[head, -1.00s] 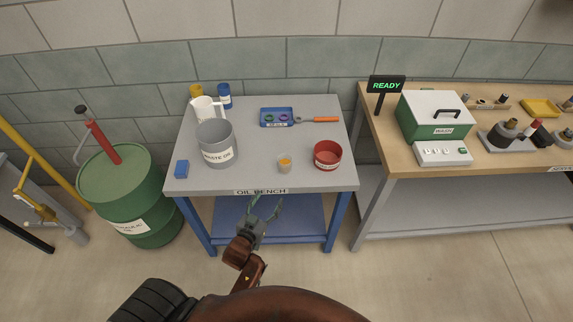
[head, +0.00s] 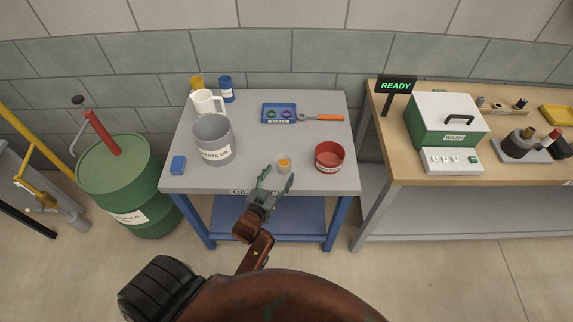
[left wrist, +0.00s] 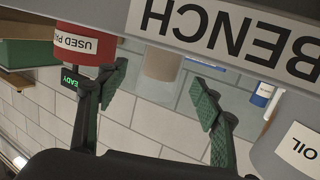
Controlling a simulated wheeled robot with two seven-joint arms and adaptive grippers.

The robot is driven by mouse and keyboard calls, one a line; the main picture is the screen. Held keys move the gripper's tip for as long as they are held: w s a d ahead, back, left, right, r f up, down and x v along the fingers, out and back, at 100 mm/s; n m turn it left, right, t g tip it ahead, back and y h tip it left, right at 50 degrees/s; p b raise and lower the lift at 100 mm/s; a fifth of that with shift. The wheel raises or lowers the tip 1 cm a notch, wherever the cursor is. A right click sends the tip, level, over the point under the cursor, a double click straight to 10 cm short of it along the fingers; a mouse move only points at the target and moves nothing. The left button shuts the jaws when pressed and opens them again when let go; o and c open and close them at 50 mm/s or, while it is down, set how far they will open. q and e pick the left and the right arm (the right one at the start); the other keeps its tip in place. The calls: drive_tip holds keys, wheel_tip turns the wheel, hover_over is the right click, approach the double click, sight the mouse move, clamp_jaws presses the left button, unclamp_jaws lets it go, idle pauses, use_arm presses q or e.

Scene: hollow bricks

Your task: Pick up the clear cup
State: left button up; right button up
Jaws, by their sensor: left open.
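The clear cup (head: 284,163) stands upright on the grey oil bench (head: 240,175) near its front edge, with some amber liquid in it. My left gripper (head: 278,180) is open and empty at the bench's front edge, just short of the cup. In the left wrist view, which is upside down, the cup (left wrist: 162,66) shows beyond and between the two spread fingers (left wrist: 158,88). The fingers look apart from it. My right gripper is not in view.
A red tub (head: 329,157) stands right of the cup. A grey waste oil bucket (head: 213,142) and a blue block (head: 178,165) are to its left. A blue tray (head: 279,112), a wrench with an orange handle (head: 322,117) and a white jug (head: 207,102) are farther back.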

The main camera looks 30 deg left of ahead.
sight(281, 171)
use_arm(q)
drive_tip(key=shift+x, duration=0.95)
drive_tip(key=x, duration=0.2)
drive_tip(key=shift+w+a+f+b, duration=0.1)
drive_tip(key=shift+w+f+b, duration=0.15)
drive_tip(key=shift+f+b, duration=0.1)
drive_tip(key=shift+w, duration=0.35)
drive_tip(key=shift+w+a, duration=0.1)
drive_tip(key=shift+w, duration=0.05)
drive_tip(key=c, duration=1.3)
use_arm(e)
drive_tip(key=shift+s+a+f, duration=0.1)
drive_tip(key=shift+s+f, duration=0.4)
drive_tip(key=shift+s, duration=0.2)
use_arm(q)
drive_tip(key=shift+r, duration=0.1)
